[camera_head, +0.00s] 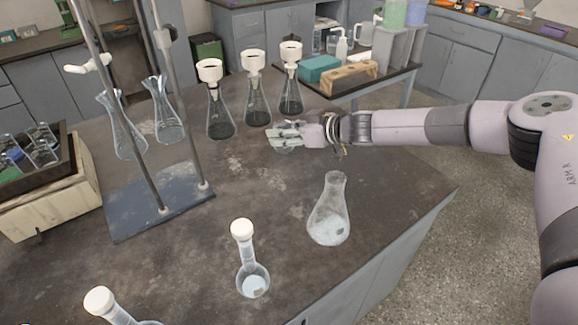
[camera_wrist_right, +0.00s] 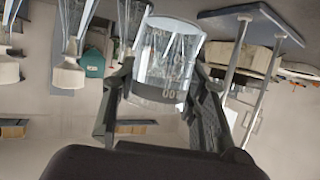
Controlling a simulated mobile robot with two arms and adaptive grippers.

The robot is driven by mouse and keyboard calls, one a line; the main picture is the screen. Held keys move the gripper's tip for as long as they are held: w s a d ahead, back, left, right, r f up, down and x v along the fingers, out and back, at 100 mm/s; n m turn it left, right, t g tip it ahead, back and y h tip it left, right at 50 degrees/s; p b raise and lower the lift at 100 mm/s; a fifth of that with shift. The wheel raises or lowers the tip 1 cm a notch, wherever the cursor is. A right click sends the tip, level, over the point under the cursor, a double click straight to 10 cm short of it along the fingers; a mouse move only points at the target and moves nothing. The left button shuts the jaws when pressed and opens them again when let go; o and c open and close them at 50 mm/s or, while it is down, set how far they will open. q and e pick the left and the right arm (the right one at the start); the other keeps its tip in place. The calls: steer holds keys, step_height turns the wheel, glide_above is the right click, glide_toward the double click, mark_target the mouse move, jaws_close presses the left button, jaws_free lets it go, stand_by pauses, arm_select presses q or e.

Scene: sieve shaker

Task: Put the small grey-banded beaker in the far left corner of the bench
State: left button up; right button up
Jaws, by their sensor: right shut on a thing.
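My right gripper (camera_head: 287,134) is shut on a small clear glass beaker (camera_wrist_right: 168,62), over the bench (camera_head: 255,180) in front of the funnel flasks. In the head view the gripper mostly hides the beaker. I cannot tell whether it touches the bench top. The bench's far left part is partly behind a metal stand (camera_head: 160,208). My left gripper is not in view.
Several flasks, including funnel-topped ones (camera_head: 258,105), line the far side. A lone flask (camera_head: 329,215) and a stoppered flask (camera_head: 252,280) stand nearer. A crate (camera_head: 60,190) of glassware is at left. The bench middle is clear.

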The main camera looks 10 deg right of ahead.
mark_target(283, 150)
step_height(283, 150, down, 6)
steer(key=shift+w+a+f, duration=0.1)
steer(key=shift+a+f, duration=0.05)
steer(key=shift+f+b, duration=0.35)
steer(key=shift+f, duration=2.05)
steer(key=o, duration=1.1)
steer(key=shift+o, duration=0.3)
steer(key=shift+r, duration=0.1)
steer(key=v, duration=1.2)
steer(key=shift+p, duration=0.3)
